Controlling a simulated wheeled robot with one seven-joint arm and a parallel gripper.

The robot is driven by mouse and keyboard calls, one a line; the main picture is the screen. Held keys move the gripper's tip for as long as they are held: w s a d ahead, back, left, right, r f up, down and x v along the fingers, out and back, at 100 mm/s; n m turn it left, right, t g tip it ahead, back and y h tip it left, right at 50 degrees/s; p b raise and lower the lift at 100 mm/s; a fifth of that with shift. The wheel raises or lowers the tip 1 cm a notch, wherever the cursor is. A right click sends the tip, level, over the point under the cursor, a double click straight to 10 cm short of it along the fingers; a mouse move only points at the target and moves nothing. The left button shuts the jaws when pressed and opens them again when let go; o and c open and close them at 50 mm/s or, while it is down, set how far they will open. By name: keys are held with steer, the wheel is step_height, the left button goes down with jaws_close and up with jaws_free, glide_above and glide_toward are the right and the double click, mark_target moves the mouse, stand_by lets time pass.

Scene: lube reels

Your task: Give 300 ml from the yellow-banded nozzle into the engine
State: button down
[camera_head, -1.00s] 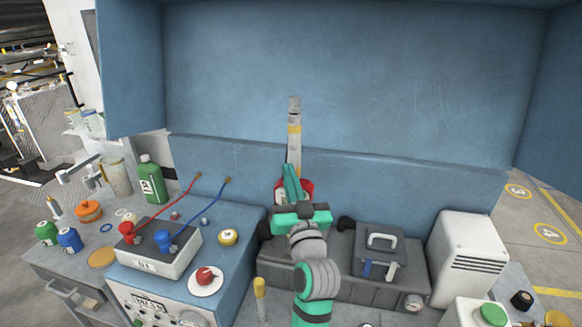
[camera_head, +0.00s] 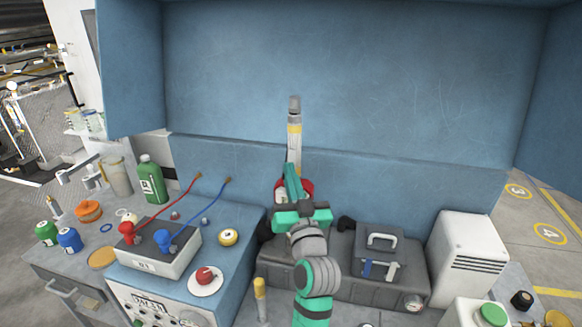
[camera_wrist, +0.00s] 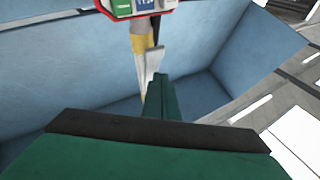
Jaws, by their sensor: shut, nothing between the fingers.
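The yellow-banded nozzle (camera_head: 294,130) stands upright against the blue back wall, its grey end up. Its red body (camera_head: 308,187) is partly hidden behind my gripper (camera_head: 291,170). In the wrist view the yellow band (camera_wrist: 139,43) shows below the red-edged panel with coloured buttons (camera_wrist: 138,8). A pale lever-like part (camera_wrist: 153,62) is beside it. My gripper's green fingers (camera_wrist: 159,78) are together and empty, with their tips close to that part; I cannot tell whether they touch it. A long dark grey block (camera_head: 335,283), perhaps the engine, lies below on the bench.
A control box (camera_head: 158,248) with red and blue nozzles stands left, beside a red knob (camera_head: 205,275). A green bottle (camera_head: 151,180) is farther left. A dark handled plate (camera_head: 380,250) and a white vented box (camera_head: 467,252) are right. The upper back wall is clear.

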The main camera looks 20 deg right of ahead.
steer(key=shift+w+d+f, duration=0.2)
steer(key=shift+w+d, duration=0.05)
steer(key=shift+w, duration=0.2)
stand_by(0.9)
steer(key=shift+s, duration=0.1)
steer(key=shift+s+a+r, duration=0.35)
steer(key=shift+s+a, duration=0.15)
steer(key=shift+s, duration=0.2)
steer(key=s+a, duration=0.1)
steer(key=s+r, duration=0.1)
steer(key=s+a, duration=0.1)
steer(key=s, duration=0.1)
steer(key=shift+a+r, duration=0.3)
steer(key=shift+a, duration=0.05)
stand_by(0.3)
steer(key=shift+f, duration=0.1)
